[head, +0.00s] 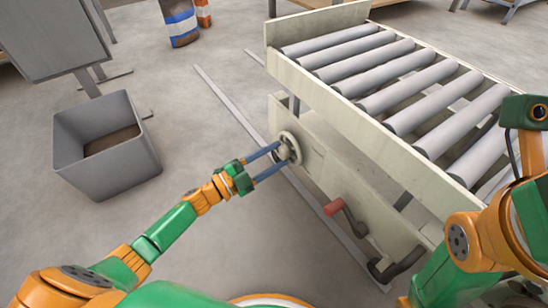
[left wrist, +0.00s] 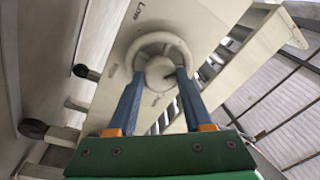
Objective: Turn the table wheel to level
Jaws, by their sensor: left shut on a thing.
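The table wheel (head: 291,147) is a small pale handwheel on the side panel of the roller table (head: 322,160). My left gripper (head: 279,155) reaches it from the left and is shut on its hub. In the left wrist view the wheel (left wrist: 160,40) faces me, and the blue fingers of my left gripper (left wrist: 159,78) lie on either side of the round hub (left wrist: 163,72). The panel bears a marking that looks like "Low" above the wheel. The fingertips partly hide the hub. My right arm shows at the right edge, but its gripper is out of view.
A grey open bin (head: 106,160) stands on the floor at left. Floor between bin and table is mostly clear.

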